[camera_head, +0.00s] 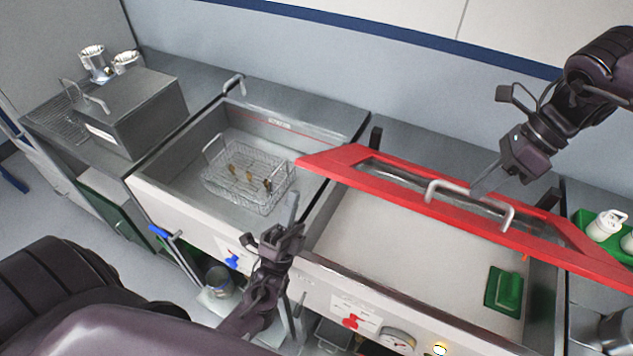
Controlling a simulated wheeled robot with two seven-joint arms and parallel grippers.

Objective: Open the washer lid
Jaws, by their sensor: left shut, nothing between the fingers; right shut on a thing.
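The washer lid (350,157) is a red frame with a window and a pale bar handle (470,197). It stands tilted up over the right basin, so the basin's inside (400,235) shows below it. My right gripper (476,190) comes in from the upper right and is shut at the lid's handle; the exact contact is small and partly hidden. My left gripper (292,208) is shut and empty, pointing up near the front rim between the two basins, apart from the lid.
A wire basket (248,178) with several small brass-coloured parts sits in the open left basin. A green block (504,291) lies in the right basin. A steel box (140,105) and metal housings (94,62) stand far left. A green tray (585,222) with white bottles is at right.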

